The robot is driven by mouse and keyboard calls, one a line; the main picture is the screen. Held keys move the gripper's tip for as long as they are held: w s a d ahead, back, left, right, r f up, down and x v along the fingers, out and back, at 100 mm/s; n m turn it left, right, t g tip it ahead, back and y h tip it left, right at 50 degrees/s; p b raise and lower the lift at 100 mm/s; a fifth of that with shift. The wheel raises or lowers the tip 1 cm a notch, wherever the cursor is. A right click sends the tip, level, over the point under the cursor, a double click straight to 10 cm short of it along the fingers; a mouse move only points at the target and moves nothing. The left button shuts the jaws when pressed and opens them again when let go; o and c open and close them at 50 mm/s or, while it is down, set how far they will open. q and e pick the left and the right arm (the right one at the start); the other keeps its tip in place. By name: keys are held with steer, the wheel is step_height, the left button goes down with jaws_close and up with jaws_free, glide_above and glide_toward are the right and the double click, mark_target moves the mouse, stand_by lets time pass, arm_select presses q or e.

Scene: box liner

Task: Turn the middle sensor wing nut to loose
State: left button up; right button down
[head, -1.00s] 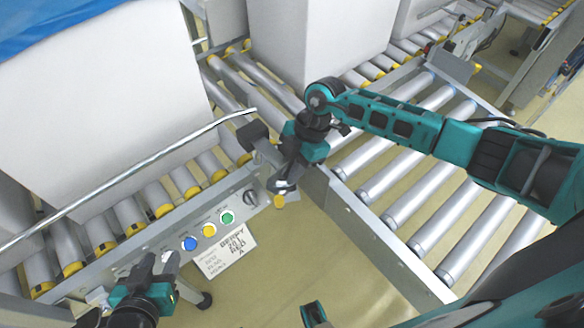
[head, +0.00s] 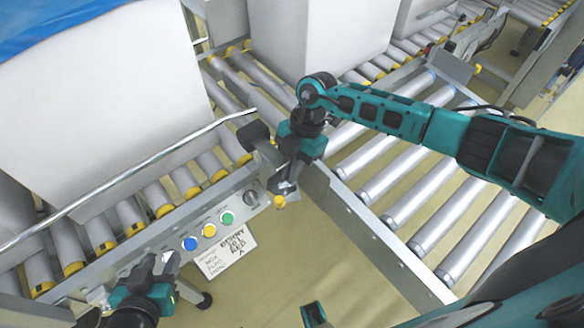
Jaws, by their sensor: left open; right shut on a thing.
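My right gripper (head: 284,187) reaches down at the corner where two conveyors meet. Its fingers are closed at a grey sensor bracket (head: 264,152) with a dark block (head: 252,133) on top. The fingers hide what they grip; by its place it appears to be the middle sensor wing nut, whose turn angle I cannot see. A small yellow knob (head: 279,203) shows just below the fingertips. My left gripper (head: 160,268) is open and empty at the lower left, in front of the conveyor's side rail, apart from the bracket.
A control panel with blue (head: 190,243), yellow (head: 209,230) and green (head: 227,218) buttons and a dark rotary switch (head: 251,198) lies left of the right gripper. A handwritten label (head: 228,250) hangs below. Large white boxes (head: 110,100) stand on the rollers behind a metal guide rail (head: 130,172).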

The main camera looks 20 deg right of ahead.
steer(key=shift+w+n+h, duration=0.15)
steer(key=shift+n+h, duration=0.15)
steer(key=shift+n, duration=0.9)
steer(key=shift+a+g, duration=0.1)
steer(key=shift+g, duration=0.3)
steer(key=shift+n, duration=0.3)
steer(key=c, duration=1.3)
jaws_free()
steer(key=shift+o, duration=0.2)
